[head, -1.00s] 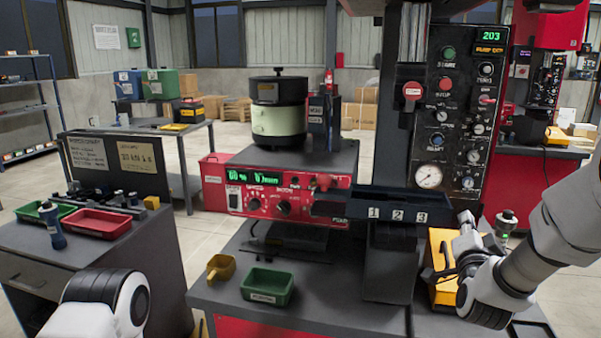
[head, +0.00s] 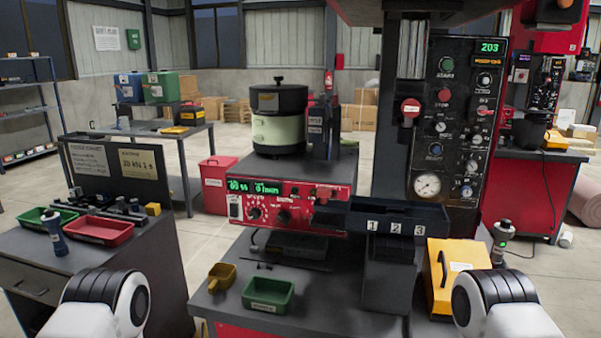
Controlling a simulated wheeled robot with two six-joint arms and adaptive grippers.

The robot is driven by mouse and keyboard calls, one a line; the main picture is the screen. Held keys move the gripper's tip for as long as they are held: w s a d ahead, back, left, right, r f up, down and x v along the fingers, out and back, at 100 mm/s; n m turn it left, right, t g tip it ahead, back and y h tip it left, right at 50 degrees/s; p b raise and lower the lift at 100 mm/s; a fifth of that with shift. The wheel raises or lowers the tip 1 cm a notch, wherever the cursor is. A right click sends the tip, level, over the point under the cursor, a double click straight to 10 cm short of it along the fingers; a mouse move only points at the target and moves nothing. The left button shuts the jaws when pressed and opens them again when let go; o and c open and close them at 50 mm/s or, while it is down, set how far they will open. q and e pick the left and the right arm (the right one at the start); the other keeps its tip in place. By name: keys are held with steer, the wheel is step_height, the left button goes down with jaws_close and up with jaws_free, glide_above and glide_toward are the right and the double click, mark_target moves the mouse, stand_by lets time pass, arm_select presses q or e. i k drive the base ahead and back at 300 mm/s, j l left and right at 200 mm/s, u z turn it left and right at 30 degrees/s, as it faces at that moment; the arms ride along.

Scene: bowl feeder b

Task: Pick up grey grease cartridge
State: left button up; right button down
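No thing is clearly readable as the grey grease cartridge. A blue-grey cylinder (head: 53,232) stands tilted at the left bench, beside the trays. A grey cylinder with a dark cap and a green band (head: 502,240) stands upright at the right, behind the yellow box. I cannot tell whether either one is the cartridge. Only rounded white and black links of my two arms show at the bottom left and bottom right. Both grippers are out of the picture.
The left bench holds a green tray (head: 38,217) and a red tray (head: 101,230). The middle bench holds a yellow scoop (head: 221,277), a green bin (head: 268,291), a numbered dark tray (head: 385,214) and a yellow box (head: 455,268). The red feeder unit (head: 290,205) stands behind.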

mark_target(502, 235)
steer(key=l+z, duration=0.4)
steer(key=i+l+z, duration=0.1)
steer(key=z, duration=0.25)
steer(key=i+l+z, duration=0.15)
steer(key=l+z, duration=0.25)
steer(key=i+l+z, duration=0.15)
steer(key=z, duration=0.2)
